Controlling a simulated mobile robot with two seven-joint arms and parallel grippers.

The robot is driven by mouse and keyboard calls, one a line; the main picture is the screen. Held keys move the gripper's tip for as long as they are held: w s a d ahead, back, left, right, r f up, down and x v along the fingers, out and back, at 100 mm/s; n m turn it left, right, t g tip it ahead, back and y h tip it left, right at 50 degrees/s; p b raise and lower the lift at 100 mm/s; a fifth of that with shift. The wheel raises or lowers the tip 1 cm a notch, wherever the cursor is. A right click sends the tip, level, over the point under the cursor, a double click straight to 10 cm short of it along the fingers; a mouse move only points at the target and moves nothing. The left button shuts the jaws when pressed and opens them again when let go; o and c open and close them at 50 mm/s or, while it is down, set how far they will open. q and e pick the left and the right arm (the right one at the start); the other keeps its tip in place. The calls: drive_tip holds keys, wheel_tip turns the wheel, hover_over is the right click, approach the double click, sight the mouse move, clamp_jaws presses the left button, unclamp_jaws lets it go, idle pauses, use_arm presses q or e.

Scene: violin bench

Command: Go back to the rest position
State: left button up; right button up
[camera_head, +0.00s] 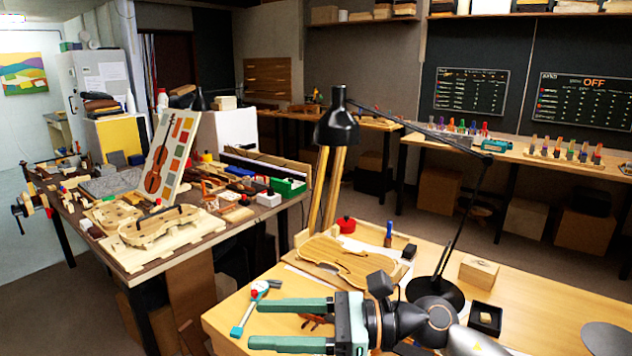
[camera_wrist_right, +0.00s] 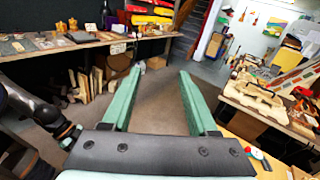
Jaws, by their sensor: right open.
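My right gripper (camera_head: 254,324) is at the bottom of the head view, over the front left edge of the near wooden bench (camera_head: 545,290). Its two green fingers point left and stand wide apart, with nothing held between them. In the right wrist view the same open fingers (camera_wrist_right: 160,70) point out over the floor, with empty space between them.
A violin body (camera_head: 350,262), a black desk lamp (camera_head: 436,292) and a small wooden block (camera_head: 478,272) stand on the near bench. A teal-handled tool (camera_head: 243,318) lies close by the right fingers. A crowded second bench (camera_head: 150,255) stands left, with floor between.

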drive_tip(key=w+d+r+m+t+h, duration=0.15)
drive_tip(key=d+m+t, duration=0.25)
drive_tip(key=m+t, duration=0.55)
drive_tip(key=w+d+r+m+t, duration=0.3)
drive_tip(key=m+t, duration=0.4)
drive_tip(key=m, duration=0.6)
drive_tip(key=d+f+m+h, duration=1.4)
drive_tip(key=f+m, duration=0.3)
drive_tip(key=m, duration=0.3)
drive_tip(key=s+d+f+m+g+h, duration=0.1)
drive_tip(key=s+d+f+m+g, duration=0.3)
drive_tip(key=s+f+g, duration=0.6)
drive_tip(key=s+d+f+m+g+h, duration=0.1)
drive_tip(key=s+d+f+m+g, duration=0.15)
drive_tip(key=s+f+m, duration=0.8)
drive_tip(key=a+f+n+t+y, duration=0.2)
drive_tip(key=a+f+n+t, duration=0.2)
drive_tip(key=f, duration=0.4)
drive_tip(key=shift+a+t, duration=0.3)
drive_tip(key=shift+a, duration=0.25)
